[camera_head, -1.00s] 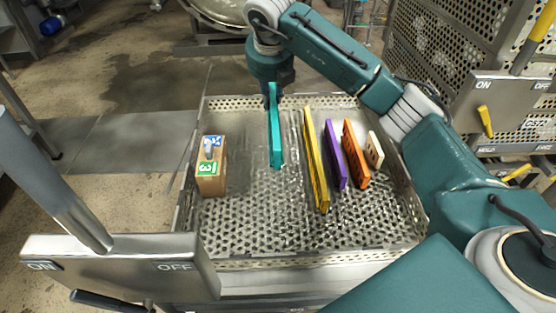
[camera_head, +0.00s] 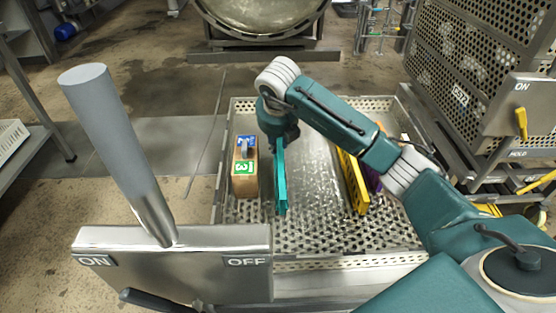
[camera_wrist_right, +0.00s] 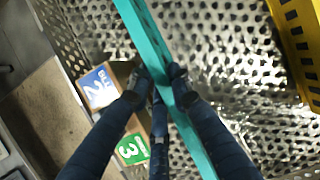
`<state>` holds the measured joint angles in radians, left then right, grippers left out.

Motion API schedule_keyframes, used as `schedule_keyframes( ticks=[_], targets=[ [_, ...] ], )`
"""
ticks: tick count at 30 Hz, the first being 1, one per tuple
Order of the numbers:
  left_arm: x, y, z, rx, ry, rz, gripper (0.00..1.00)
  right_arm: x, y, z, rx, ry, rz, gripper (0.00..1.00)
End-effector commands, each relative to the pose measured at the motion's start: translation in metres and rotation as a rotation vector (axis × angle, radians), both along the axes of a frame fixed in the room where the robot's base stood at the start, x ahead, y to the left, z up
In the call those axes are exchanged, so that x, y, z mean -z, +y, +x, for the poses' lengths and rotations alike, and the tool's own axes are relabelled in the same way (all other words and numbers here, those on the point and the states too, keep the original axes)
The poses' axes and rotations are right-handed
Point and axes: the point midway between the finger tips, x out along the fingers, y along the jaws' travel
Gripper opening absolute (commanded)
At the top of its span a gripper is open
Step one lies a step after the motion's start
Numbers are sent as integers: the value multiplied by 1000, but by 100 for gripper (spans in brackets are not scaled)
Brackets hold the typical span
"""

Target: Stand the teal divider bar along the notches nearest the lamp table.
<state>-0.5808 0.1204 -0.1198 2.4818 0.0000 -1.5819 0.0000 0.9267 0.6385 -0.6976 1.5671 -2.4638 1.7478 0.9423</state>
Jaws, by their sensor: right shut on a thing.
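The teal divider bar (camera_head: 281,180) is inside the perforated metal tray (camera_head: 330,247), just right of the cardboard box. My right gripper (camera_head: 283,139) is shut on the bar near its far end; in the right wrist view its fingers (camera_wrist_right: 160,82) close on the teal bar (camera_wrist_right: 148,38) from both sides. The bar runs roughly front to back. I cannot tell whether its lower edge touches the tray floor or sits in notches. The lamp table cannot be made out. My left gripper is not in view.
A cardboard box (camera_head: 244,184) with blue and green labels stands at the tray's left side, close to the bar. A yellow bar (camera_head: 353,183) stands on the right, with a purple one (camera_head: 373,180) partly behind my arm. A metal ON/OFF panel (camera_head: 172,264) is at front left.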

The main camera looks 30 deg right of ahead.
Motion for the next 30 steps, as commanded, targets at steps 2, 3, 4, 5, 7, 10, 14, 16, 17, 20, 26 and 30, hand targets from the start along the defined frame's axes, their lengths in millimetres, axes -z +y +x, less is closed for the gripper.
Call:
schedule_keyframes(
  ticks=[2, 3, 4, 5, 7, 10, 14, 16, 17, 20, 26, 30],
  targets=[
    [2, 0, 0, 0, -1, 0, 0, 9, 0, 0, 1, -1, 1, 0],
    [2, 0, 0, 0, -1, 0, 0, 11, 0, 1, 1, -2, 0, 0],
    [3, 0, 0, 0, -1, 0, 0, 12, 0, 1, 1, -3, 0, 0],
    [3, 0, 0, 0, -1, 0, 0, 14, 0, 1, 1, -3, 0, 0],
    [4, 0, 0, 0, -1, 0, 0, 19, 0, 1, 0, -2, 0, 0],
    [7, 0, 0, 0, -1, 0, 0, 32, 0, 0, 0, 0, 0, 0],
    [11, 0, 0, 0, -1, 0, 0, 52, 0, 0, 0, 0, -1, 0],
    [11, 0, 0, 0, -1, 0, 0, 57, 0, 0, 0, -2, 0, 0],
    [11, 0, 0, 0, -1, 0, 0, 57, 0, 1, -1, -3, 1, 0],
    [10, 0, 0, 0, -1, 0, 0, 56, 0, 1, -1, -4, 0, 0],
    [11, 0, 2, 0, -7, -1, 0, 57, 0, 1, 0, -3, 0, 0],
    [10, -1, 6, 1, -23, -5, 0, 59, 0, 0, 0, -1, 0, 31]
  ],
)
